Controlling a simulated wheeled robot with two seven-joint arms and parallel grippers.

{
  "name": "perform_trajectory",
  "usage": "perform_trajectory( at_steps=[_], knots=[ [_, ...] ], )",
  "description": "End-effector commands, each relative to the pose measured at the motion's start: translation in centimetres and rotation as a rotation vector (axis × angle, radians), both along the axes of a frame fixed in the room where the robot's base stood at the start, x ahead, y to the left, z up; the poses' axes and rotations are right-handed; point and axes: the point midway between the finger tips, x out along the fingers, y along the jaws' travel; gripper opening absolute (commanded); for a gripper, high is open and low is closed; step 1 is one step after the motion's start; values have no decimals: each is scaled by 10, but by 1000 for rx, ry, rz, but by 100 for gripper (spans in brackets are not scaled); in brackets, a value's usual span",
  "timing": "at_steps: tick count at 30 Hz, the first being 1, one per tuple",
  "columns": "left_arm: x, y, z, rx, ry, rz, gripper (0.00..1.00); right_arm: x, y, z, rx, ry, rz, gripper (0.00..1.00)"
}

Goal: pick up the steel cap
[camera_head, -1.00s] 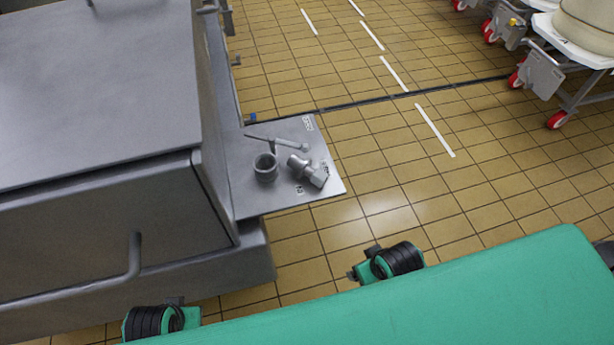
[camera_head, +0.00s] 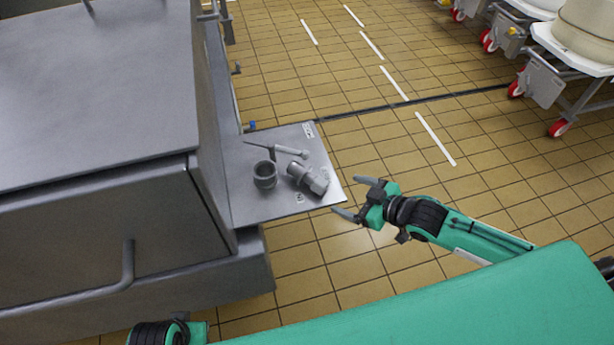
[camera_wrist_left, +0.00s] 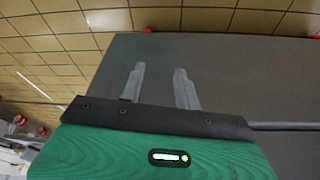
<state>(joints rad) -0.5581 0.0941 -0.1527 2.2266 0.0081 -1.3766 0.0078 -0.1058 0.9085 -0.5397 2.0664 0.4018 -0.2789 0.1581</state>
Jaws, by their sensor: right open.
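A round, hollow grey steel piece (camera_head: 265,175), which looks like the cap, stands on a metal shelf plate (camera_head: 245,208). To its right lies a steel fitting with an angular end (camera_head: 308,178). Behind it lies a thin steel rod-like piece (camera_head: 278,148). My right gripper (camera_head: 348,196) is open and empty beside the plate's right edge, to the right of the cap and apart from it. My left gripper (camera_wrist_left: 160,68) shows in the left wrist view with its fingers apart and nothing between them, before a dark grey surface. Its fingers are not seen in the head view.
A large grey metal cabinet (camera_head: 90,90) with a handle (camera_head: 128,262) stands left of the plate. Tiled floor (camera_head: 400,150) lies open to the right. Wheeled stands (camera_head: 560,90) with red castors are at the upper right.

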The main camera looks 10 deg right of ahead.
Motion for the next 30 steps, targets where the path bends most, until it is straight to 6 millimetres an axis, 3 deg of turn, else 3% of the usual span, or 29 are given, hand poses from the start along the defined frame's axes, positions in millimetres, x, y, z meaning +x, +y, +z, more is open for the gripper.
perform_trajectory(
  at_steps=[5,18,30],
  knots=[
    [0,-1,-2,-2,-2,-1,33,10,-3,0,14,-20,11,84],
    [-2,0,12,-4,-19,0,33,58,34,-24,14,-21,11,84],
    [-4,0,16,-4,-20,0,33,83,57,-37,15,-21,12,84]
  ],
)
